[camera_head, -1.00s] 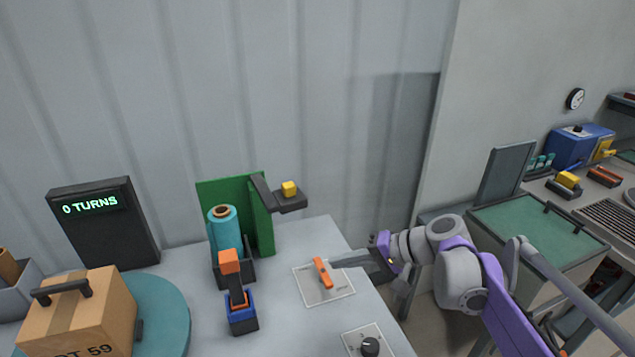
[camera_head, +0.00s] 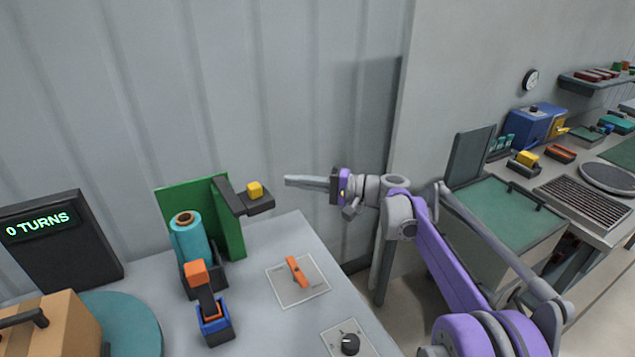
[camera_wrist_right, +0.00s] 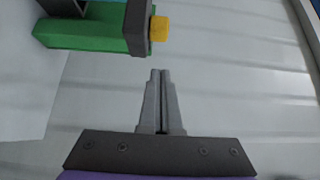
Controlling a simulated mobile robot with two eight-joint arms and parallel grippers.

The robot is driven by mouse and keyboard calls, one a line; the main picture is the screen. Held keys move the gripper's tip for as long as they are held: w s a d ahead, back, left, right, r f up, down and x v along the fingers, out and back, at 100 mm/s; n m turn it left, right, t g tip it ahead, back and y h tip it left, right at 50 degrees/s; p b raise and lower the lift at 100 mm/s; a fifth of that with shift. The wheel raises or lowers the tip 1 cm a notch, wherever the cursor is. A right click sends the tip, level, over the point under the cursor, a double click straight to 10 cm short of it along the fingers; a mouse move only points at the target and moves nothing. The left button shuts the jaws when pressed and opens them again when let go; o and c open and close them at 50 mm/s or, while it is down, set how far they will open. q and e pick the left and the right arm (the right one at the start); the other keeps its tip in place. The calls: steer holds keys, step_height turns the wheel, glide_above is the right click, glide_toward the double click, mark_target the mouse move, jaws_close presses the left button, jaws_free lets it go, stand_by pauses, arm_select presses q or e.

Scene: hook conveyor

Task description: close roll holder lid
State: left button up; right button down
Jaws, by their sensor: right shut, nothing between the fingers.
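The roll holder has a green panel (camera_head: 229,215) standing open like a lid or door beside a teal roll (camera_head: 189,240). A dark arm with a plate and a yellow knob (camera_head: 255,190) sticks out from the panel's right edge. In the right wrist view the green panel (camera_wrist_right: 95,32) and yellow knob (camera_wrist_right: 159,28) are at the upper left. My right gripper (camera_head: 288,181) is shut and empty, to the right of the yellow knob and apart from it. Its shut fingers (camera_wrist_right: 159,75) point toward the knob's side in the wrist view. My left gripper is not in view.
An orange switch (camera_head: 297,271) on a plate and a dark dial (camera_head: 350,344) sit on the grey table. A blue and orange device (camera_head: 214,318) stands before the roll. A turntable with a cardboard box (camera_head: 55,327) and a "0 TURNS" display (camera_head: 62,240) are at left.

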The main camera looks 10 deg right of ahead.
mark_target(259, 184)
steer(key=shift+s+a, duration=0.25)
steer(key=shift+a, duration=1.05)
steer(key=shift+s+a, duration=0.25)
steer(key=shift+a, duration=1)
steer(key=shift+s, duration=0.1)
